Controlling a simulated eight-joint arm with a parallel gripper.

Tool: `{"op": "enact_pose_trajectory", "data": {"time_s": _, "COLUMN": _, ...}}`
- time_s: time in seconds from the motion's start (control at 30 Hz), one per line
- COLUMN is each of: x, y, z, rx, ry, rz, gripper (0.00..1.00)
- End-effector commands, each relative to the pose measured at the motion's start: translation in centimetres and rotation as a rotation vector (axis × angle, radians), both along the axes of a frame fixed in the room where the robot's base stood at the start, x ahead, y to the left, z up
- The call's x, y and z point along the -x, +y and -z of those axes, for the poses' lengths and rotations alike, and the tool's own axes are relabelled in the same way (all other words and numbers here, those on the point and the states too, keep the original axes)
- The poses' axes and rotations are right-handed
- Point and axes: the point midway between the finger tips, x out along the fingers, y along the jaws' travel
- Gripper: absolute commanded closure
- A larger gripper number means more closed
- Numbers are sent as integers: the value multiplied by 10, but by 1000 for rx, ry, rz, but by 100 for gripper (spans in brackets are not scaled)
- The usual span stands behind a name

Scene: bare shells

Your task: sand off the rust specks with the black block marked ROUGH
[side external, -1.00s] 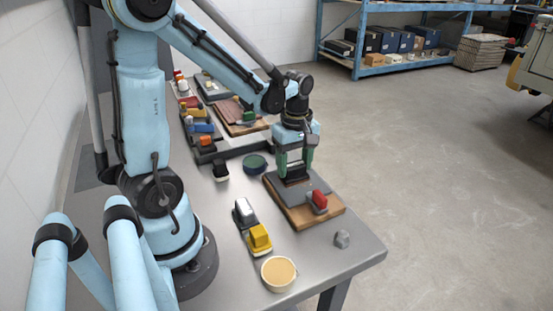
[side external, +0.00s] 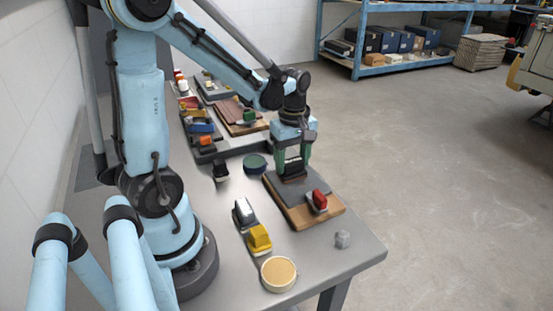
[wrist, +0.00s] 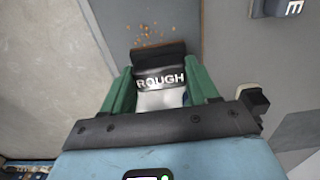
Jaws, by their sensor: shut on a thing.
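My gripper (wrist: 160,88) has green fingers and is shut on the black block marked ROUGH (wrist: 160,78). The side external view also shows my gripper (side external: 293,164) with the block (side external: 292,168) low over the far part of a grey plate (side external: 303,186). I cannot tell whether the block touches the plate. Several orange-brown rust specks (wrist: 147,31) show on the plate just beyond the block in the wrist view; any specks under the block are hidden. The plate lies on a wooden board (side external: 302,219), with a red clamp (side external: 318,199) at its near edge.
A black-and-white block (side external: 244,211), a yellow block (side external: 259,237) and a tan round container (side external: 279,272) stand left of the board. A dark green round tin (side external: 255,164) stands close behind.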

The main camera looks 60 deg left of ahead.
Motion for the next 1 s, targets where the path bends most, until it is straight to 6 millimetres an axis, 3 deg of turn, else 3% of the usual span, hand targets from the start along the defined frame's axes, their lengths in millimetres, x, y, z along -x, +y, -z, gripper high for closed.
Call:
{"op": "enact_pose_trajectory", "data": {"time_s": 0.07, "x": 0, "y": 8, "z": 5, "rx": 0, "ry": 0, "rz": -4, "gripper": 65}}
{"op": "enact_pose_trajectory", "data": {"time_s": 0.17, "x": 0, "y": 17, "z": -3, "rx": 0, "ry": 0, "rz": -4, "gripper": 65}}
{"op": "enact_pose_trajectory", "data": {"time_s": 0.3, "x": 0, "y": 30, "z": 6, "rx": 0, "ry": 0, "rz": -4, "gripper": 65}}
{"op": "enact_pose_trajectory", "data": {"time_s": 0.37, "x": 1, "y": 35, "z": 0, "rx": 0, "ry": 0, "rz": -3, "gripper": 65}}
{"op": "enact_pose_trajectory", "data": {"time_s": 0.47, "x": -11, "y": 32, "z": 2, "rx": 0, "ry": 0, "rz": 3, "gripper": 65}}
{"op": "enact_pose_trajectory", "data": {"time_s": 1.0, "x": -9, "y": -19, "z": 3, "rx": 1, "ry": 0, "rz": 3, "gripper": 65}}
